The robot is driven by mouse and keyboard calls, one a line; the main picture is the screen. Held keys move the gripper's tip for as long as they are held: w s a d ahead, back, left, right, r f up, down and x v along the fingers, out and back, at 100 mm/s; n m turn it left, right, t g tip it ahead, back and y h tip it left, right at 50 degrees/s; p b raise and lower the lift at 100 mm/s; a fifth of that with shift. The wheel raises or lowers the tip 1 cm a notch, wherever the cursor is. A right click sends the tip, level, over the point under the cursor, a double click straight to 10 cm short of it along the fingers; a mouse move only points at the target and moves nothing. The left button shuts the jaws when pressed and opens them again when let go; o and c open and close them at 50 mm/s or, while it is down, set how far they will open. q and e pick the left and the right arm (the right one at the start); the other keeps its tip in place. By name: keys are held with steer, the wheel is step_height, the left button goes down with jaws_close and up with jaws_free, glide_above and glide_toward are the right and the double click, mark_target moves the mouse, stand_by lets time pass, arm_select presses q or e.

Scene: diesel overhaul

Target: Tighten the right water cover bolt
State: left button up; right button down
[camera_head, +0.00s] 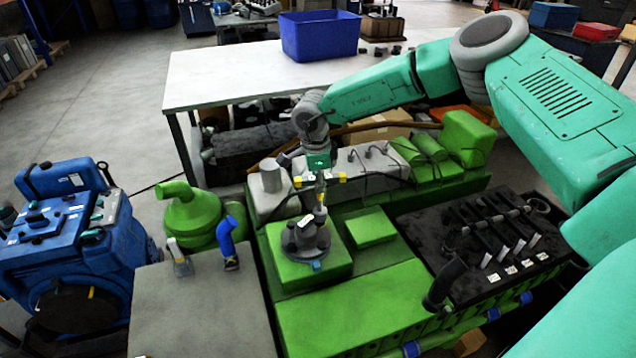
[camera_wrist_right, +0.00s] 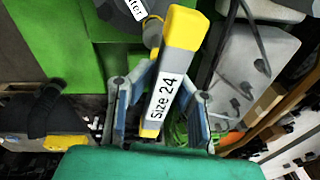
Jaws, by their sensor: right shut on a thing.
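My right gripper (camera_head: 320,178) points down above the engine and is shut on a grey and yellow tool (camera_wrist_right: 170,75) labelled "Size 24". The tool also shows in the head view (camera_head: 320,196), reaching down toward the round dark grey water cover (camera_head: 305,240). The cover sits on a green engine block and has a white label. Part of the cover shows at the top of the right wrist view (camera_wrist_right: 118,8). I cannot tell whether the tool's tip touches a bolt. The right bolt cannot be made out. My left gripper is in neither view.
A grey surface (camera_head: 200,305) at the left bears a blue-handled tool (camera_head: 228,243) and a small grey tool (camera_head: 179,258). A blue machine (camera_head: 70,250) stands further left. Black pipes and levers (camera_head: 490,240) crowd the engine's right. A white table (camera_head: 220,80) bears a blue bin (camera_head: 320,37).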

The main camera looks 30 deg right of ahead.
steer(key=n, duration=0.9)
steer(key=shift+d+t+y, duration=0.1)
steer(key=shift+t+y, duration=0.3)
steer(key=n, duration=0.4)
steer(key=shift+s+y, duration=0.1)
steer(key=shift+y, duration=0.2)
steer(key=n, duration=0.4)
steer(key=shift+n, duration=0.3)
steer(key=n, duration=0.3)
steer(key=shift+d+y, duration=0.1)
steer(key=shift+y, duration=0.3)
steer(key=n+b, duration=0.1)
steer(key=n, duration=0.3)
steer(key=shift+s+g+b, duration=0.1)
steer(key=shift+g+b, duration=0.2)
steer(key=shift+g, duration=0.1)
steer(key=shift+n, duration=0.4)
